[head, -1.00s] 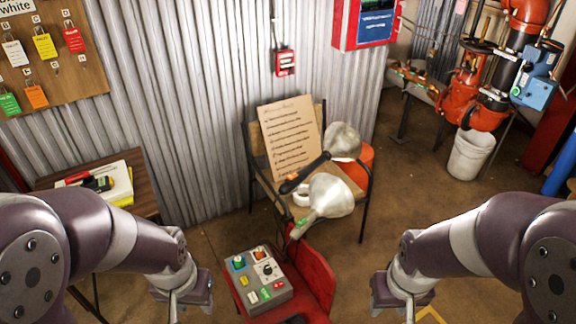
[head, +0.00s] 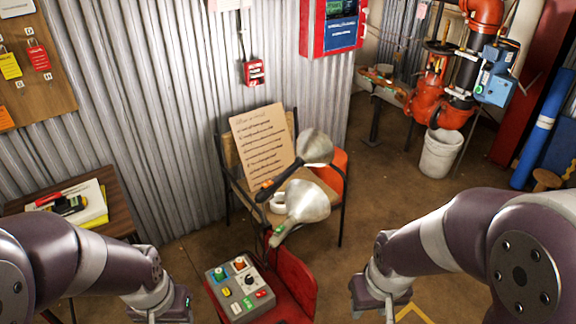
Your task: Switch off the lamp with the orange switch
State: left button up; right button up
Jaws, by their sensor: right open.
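A grey control box (head: 238,288) sits on a red seat at bottom centre. An orange switch (head: 239,263) is at its top edge, beside a blue-green switch (head: 219,272). A silver-shaded lamp with an orange mark on its dark handle (head: 314,147) stands behind a second silver lamp with a green mark (head: 305,202).
The red seat (head: 290,280) carries the box. A side table (head: 110,190) with papers is at left. A white bucket (head: 441,153) and red pipework stand at back right. Floor right of the chair is clear.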

aim_at(265, 185)
jog(key=j, duration=0.45)
jog(key=i+j+z, duration=0.1)
jog(key=j, duration=0.3)
jog(key=i+j+z, duration=0.2)
jog(key=i+j, duration=1.1)
jog(key=j, duration=0.1)
